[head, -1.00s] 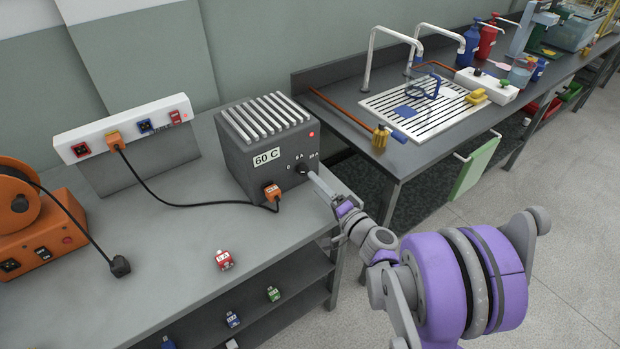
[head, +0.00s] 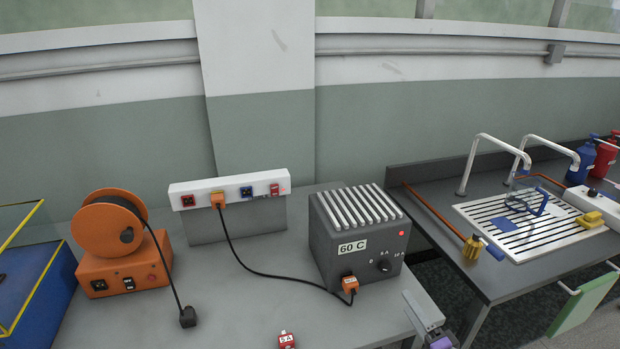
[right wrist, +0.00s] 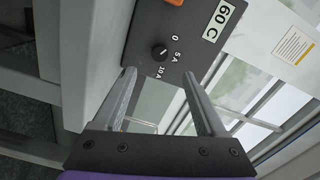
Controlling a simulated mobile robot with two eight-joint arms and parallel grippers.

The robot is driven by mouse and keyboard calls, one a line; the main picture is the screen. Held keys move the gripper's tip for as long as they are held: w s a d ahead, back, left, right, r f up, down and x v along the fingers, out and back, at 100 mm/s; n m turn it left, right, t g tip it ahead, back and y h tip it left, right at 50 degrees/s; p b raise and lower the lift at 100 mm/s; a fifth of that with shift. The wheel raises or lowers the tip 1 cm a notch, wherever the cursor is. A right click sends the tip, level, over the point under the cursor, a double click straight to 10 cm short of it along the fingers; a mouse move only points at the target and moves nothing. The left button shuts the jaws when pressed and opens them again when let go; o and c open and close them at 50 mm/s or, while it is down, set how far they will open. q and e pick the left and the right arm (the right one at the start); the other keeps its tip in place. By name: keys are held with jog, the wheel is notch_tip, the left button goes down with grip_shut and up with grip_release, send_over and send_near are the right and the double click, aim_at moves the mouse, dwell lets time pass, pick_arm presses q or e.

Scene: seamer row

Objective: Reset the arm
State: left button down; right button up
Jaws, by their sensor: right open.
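My right gripper (head: 412,300) shows at the lower right of the grey box's front corner in the head view. It is open and empty, apart from the box. In the right wrist view its two fingers (right wrist: 159,76) are spread, with the box's black knob (right wrist: 159,52) beyond them. The grey 60 C box (head: 330,257) stands on the bench with a slatted top and a lit red light. Its knob (head: 384,266) sits on the front among the marks 0, 5 A and 10 A. My left gripper is not in view.
An orange plug (head: 349,284) in the box has a black cable to the white socket strip (head: 232,187). An orange cable reel (head: 115,245) stands left, its black plug (head: 187,317) on the bench. A red 5 A piece (head: 287,340) lies in front. A sink bench (head: 480,275) stands right.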

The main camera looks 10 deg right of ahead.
jog(key=s+a+r+n+g+y+p, duration=0.1)
jog(key=s+a+n+g+y+p, duration=0.25)
jog(key=a, duration=0.55)
jog(key=s+a+r+n+g+p, duration=0.1)
jog(key=s+a+n+g+p, duration=0.2)
jog(key=a+n+g, duration=0.4)
jog(key=s+r+n+g+h+p, duration=0.2)
jog(key=s+r+n+h+p, duration=0.1)
jog(key=s, duration=0.7)
jog(key=shift+s+d+r+h+p, duration=0.2)
jog(key=shift+s+d+h+p, duration=0.15)
jog(key=shift+h+p, duration=0.6)
